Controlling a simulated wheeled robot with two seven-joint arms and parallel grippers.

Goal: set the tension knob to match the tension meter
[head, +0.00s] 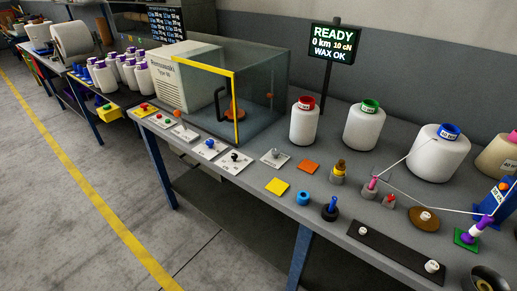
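A dark display (332,44) on a post reads "READY", "0 km 10 cN" and "WAX OK". A blue device (496,197) with a pale label stands at the right edge, partly cut off; white yarn runs to it. I cannot tell for sure whether it is the tension meter, and its reading is too small to make out. Several small knobs sit on white plates along the bench's front: a blue knob (210,143), a dark knob (235,156) and a grey knob (276,153). I cannot tell which is the tension knob. Neither gripper is in view.
A clear-walled box (262,88) with a yellow frame edge and black handle stands on the bench. White bobbins with red (305,122), green (364,125) and blue (438,152) tops stand right of it. Small pegs and a black bar (395,249) occupy the right front.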

